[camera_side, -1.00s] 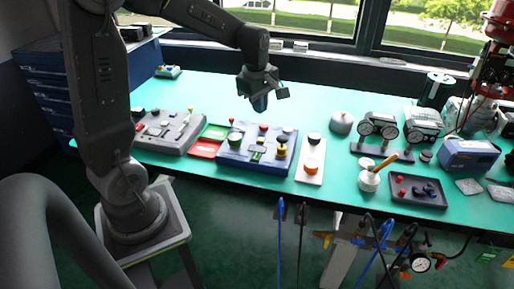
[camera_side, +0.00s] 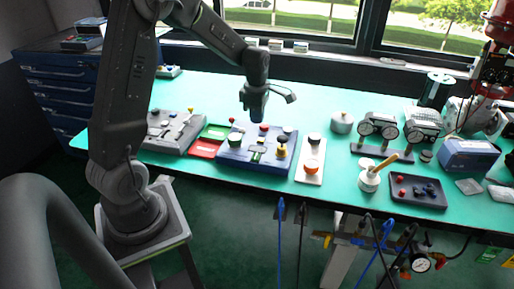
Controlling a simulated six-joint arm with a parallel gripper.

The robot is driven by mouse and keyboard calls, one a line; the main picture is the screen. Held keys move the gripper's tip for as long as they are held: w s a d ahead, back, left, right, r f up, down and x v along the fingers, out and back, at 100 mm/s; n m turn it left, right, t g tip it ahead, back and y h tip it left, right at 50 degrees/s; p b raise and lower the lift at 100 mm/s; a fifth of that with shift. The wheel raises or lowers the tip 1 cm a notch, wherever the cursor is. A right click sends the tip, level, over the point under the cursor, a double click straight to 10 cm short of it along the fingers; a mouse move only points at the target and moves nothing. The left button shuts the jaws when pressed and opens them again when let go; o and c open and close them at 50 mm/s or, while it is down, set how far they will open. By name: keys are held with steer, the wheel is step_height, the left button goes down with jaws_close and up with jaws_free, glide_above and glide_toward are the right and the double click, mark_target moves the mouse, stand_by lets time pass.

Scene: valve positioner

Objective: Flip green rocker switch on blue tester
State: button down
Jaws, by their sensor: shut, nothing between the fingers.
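A blue panel (camera_side: 229,158) with several controls lies on the teal bench near the middle. It carries a green round knob (camera_side: 236,140), a yellow knob with a black top and a red-topped control. A small greenish part (camera_side: 257,153) sits near its middle; I cannot tell whether it is a rocker switch. A blue box-shaped instrument (camera_side: 470,154) stands at the right, and no green switch can be made out on it. My gripper (camera_side: 256,117) points down above the back edge of the blue panel, shut and empty, apart from the controls.
A grey panel (camera_side: 160,146) and red and green trays (camera_side: 204,149) lie left of the blue panel. A white plate (camera_side: 309,173) with an orange knob lies right. Twin gauges (camera_side: 378,129) and a dark tray (camera_side: 418,203) stand farther right.

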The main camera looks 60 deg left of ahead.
glide_above(257, 154)
step_height(257, 154, down, 7)
steer(key=shift+a+f, duration=0.1)
steer(key=shift+a, duration=0.05)
steer(key=shift+s+d+r, duration=0.4)
steer(key=shift+s+d, duration=0.05)
steer(key=shift+d, duration=0.05)
steer(key=shift+r, duration=0.1)
step_height(257, 154, up, 14)
steer(key=s+d, duration=0.1)
steer(key=shift+s+d, duration=0.2)
stand_by(0.4)
